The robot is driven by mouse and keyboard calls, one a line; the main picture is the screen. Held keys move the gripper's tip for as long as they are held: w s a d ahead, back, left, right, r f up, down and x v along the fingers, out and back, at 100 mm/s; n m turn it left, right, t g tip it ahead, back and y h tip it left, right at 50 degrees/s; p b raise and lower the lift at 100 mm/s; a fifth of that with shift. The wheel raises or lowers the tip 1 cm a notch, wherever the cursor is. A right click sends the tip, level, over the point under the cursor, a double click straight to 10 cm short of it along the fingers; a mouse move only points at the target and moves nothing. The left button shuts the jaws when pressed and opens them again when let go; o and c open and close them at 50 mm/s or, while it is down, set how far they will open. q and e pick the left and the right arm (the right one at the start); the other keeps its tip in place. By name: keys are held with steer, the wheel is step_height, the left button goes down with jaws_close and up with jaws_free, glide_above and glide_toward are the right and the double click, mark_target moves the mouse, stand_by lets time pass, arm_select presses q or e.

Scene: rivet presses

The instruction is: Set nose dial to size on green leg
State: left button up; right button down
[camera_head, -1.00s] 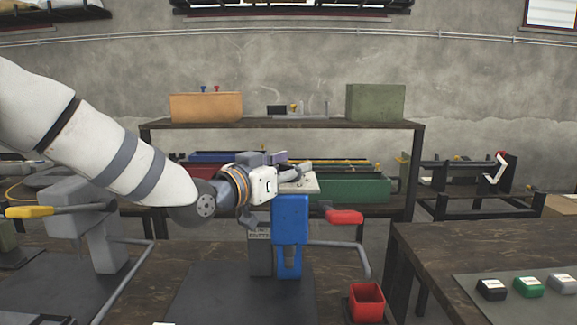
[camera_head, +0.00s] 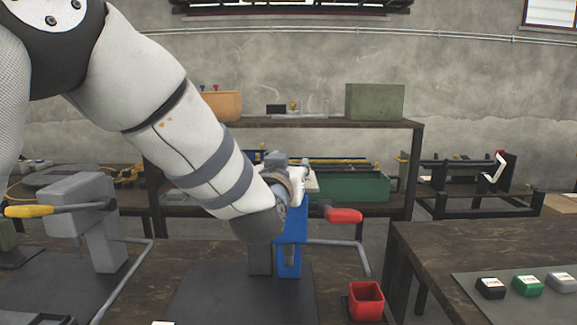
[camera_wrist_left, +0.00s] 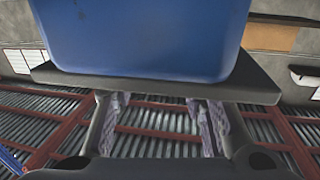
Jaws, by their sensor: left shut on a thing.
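The blue press (camera_head: 292,238) stands on a dark base plate, partly behind my left arm. My left gripper (camera_wrist_left: 160,108) is at the top of this press. In the head view my own arm mostly hides the gripper. In the left wrist view its two fingers reach up to a dark grey part (camera_wrist_left: 160,86) below the blue body (camera_wrist_left: 150,35). The gripper is shut on a part there, which looks like the nose dial; its marks cannot be read. A green labelled block (camera_head: 527,287) sits on the right table; its label is too small to read. My right gripper is out of view.
A red lever handle (camera_head: 343,215) sticks out right of the press, with a red bin (camera_head: 366,302) in front. A grey press (camera_head: 95,220) with a yellow handle stands left. A black block (camera_head: 490,289) and a grey block (camera_head: 561,282) flank the green one.

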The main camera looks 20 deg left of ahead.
arm_select(q)
steer(key=o, duration=1.2)
steer(key=s, duration=0.4)
steer(key=s+d, duration=0.1)
steer(key=s, duration=0.7)
steer(key=shift+d, duration=0.15)
